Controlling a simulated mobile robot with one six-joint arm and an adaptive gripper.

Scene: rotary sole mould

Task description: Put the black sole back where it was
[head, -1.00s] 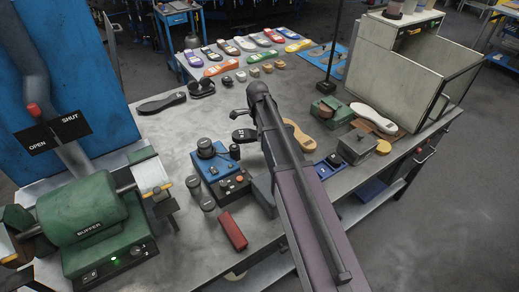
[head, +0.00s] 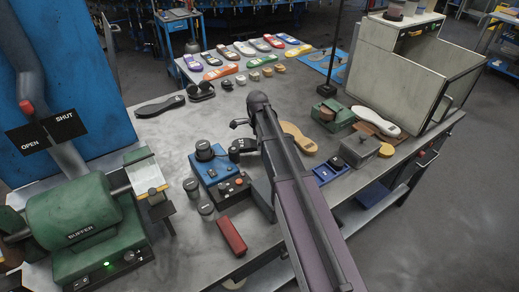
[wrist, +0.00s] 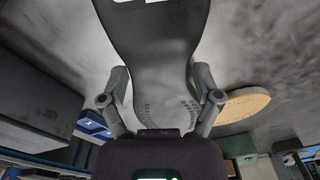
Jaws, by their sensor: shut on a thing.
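My gripper (wrist: 160,82) is shut on a black sole (wrist: 152,45), with one finger on each side of its narrow part in the wrist view. The sole has a white label at the top edge of that view, where it is cut off. In the head view, my gripper (head: 242,124) is over the middle of the bench. Only a labelled end of the held sole (head: 240,146) shows there, beside the blue device; my arm hides the rest. Another dark sole (head: 160,106) lies at the bench's back left.
A blue device with a black knob (head: 204,150) stands just left of the held sole. A tan sole (head: 297,138) lies to the right, near a green box (head: 334,118). A green buffer (head: 85,220) is at front left. Bare bench (head: 160,135) lies at left.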

